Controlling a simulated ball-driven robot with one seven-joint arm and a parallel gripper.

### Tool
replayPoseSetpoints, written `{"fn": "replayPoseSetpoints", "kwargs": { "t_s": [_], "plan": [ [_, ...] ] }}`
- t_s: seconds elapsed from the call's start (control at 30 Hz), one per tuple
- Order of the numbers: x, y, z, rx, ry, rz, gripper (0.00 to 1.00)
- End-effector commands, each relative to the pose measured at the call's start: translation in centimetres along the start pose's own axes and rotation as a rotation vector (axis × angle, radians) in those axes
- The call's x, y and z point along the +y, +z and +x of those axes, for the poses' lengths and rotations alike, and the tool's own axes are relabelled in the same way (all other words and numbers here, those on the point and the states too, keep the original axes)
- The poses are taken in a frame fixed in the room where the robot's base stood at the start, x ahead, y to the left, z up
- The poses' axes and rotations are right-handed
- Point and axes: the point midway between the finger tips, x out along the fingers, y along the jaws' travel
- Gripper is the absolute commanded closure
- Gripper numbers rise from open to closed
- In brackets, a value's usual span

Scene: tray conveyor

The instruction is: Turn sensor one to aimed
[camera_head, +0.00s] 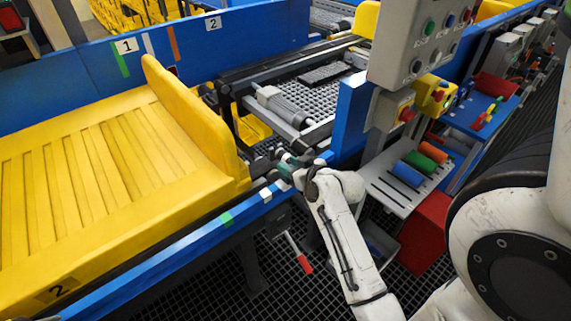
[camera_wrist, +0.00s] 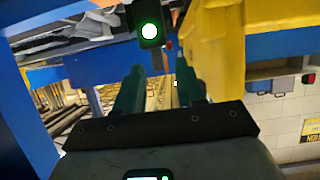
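In the wrist view, a dark box with a bright round white-green light (camera_wrist: 149,30), which looks like a sensor, sits just beyond and above my fingertips. I cannot read a number on it. My gripper (camera_wrist: 158,76) is open, its two teal fingers apart with nothing seen between them. In the head view my gripper (camera_head: 287,166) is at the blue conveyor rail, near the corner of the yellow tray. The sensor cannot be made out clearly there, and I cannot tell whether the fingers touch it.
The large yellow tray (camera_head: 95,175) lies on the conveyor at left. A blue rail (camera_head: 185,255) runs along its near side. A red-handled lever (camera_head: 299,255) hangs below the rail. A grey control panel (camera_head: 418,45) and a rack of coloured cylinders (camera_head: 405,172) stand to the right.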

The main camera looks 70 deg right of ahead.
Motion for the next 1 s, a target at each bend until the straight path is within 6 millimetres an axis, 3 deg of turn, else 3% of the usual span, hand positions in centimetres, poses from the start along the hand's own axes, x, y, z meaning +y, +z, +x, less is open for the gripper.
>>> {"fn": "replayPoseSetpoints", "kwargs": {
  "t_s": [0.2, 0.4, 1.0],
  "plan": [
    [0.0, 0.2, -4.4, -0.001, 0.0, 0.001, 0.62],
    [0.0, 0.2, -7.0, -0.002, -0.001, 0.001, 0.62],
    [0.0, 0.1, -7.9, -0.001, 0.0, 0.001, 0.62]
  ]
}}
